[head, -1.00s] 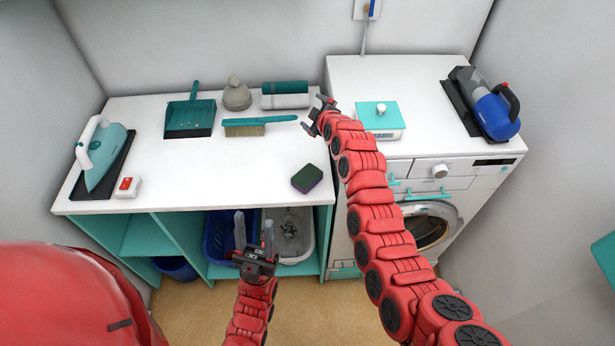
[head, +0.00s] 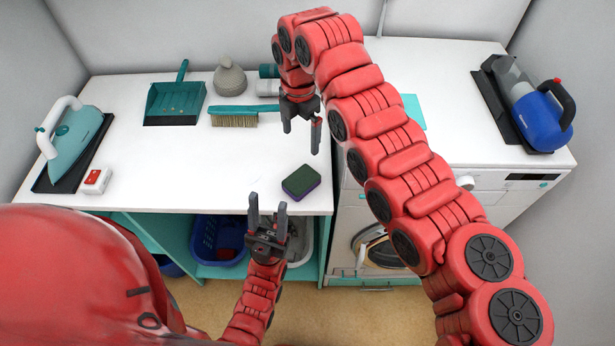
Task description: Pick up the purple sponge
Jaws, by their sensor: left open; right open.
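The purple sponge (head: 301,182) has a dark green top and purple sides. It lies on the white counter (head: 200,172) near its front right corner. My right gripper (head: 301,137) is open and empty, pointing down above the counter, just behind the sponge in the picture. My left gripper (head: 267,208) is open and empty at the counter's front edge, lower left of the sponge. Neither gripper appears to touch the sponge.
A brush (head: 236,116), dustpan (head: 175,102), grey bottle (head: 230,78) and partly hidden rolls (head: 267,88) stand at the back. An iron (head: 72,140) and a red-white box (head: 95,181) are at left. A handheld vacuum (head: 540,113) sits on the washer at right. The counter's middle is clear.

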